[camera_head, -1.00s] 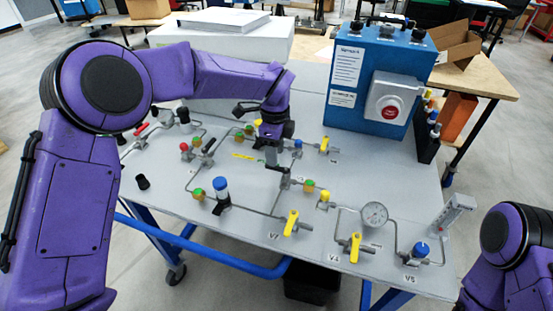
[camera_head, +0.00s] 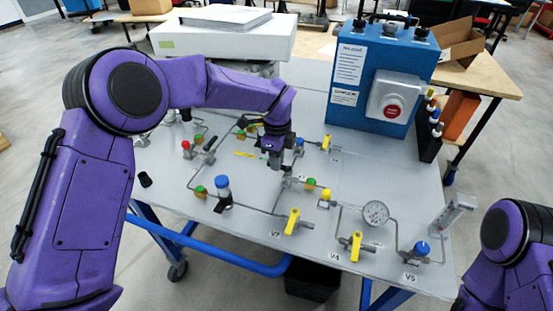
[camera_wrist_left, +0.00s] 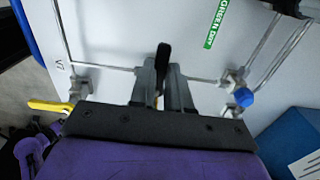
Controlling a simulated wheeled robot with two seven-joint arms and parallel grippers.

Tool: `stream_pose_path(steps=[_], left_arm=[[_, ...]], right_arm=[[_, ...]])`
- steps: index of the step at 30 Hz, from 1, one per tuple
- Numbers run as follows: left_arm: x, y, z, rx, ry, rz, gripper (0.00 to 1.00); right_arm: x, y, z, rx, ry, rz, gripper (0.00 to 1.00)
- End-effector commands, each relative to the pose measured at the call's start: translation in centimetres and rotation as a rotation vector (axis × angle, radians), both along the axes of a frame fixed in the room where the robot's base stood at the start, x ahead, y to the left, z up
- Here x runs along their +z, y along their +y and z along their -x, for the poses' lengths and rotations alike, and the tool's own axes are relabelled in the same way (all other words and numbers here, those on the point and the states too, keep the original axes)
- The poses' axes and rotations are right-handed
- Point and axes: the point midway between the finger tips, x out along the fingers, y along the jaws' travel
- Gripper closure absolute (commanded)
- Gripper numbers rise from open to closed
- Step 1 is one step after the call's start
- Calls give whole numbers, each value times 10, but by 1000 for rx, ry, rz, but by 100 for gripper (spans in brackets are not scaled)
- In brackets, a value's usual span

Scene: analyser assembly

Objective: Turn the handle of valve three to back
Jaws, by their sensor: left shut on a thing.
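My left gripper (camera_head: 275,166) points down at the middle of the grey valve panel (camera_head: 395,190). In the left wrist view its two fingers (camera_wrist_left: 162,88) are shut around a black handle (camera_wrist_left: 163,56), which sticks out past the tips. A bit of yellow shows between the fingers. The valve body under the handle is hidden, and I cannot read a number beside it. Yellow-handled valves stand at the front, one (camera_head: 292,221) by a blurred label and another (camera_head: 355,246) by V4. My right gripper is out of view.
A blue box with a red button (camera_head: 391,111) stands at the panel's back right. Close around the gripper are thin pipes, a blue-capped valve (camera_head: 222,187) and a blue knob (camera_head: 299,144). A gauge (camera_head: 375,213) stands to the right.

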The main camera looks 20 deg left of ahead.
Motion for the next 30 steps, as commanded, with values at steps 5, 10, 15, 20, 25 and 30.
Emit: stream_pose_path(steps=[5,10,15,20,25,30], left_arm=[[0,-1,-3,-71,-1,3,100],[0,-1,-6,-194,0,4,100],[1,-3,-11,-351,-1,5,100],[1,-5,-15,-504,0,4,100],[1,-8,-18,-666,0,3,100],[1,-12,-22,-829,1,2,100]], right_arm=[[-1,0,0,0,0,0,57],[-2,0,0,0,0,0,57],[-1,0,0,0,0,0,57],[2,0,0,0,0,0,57],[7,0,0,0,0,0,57],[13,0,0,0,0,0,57]])
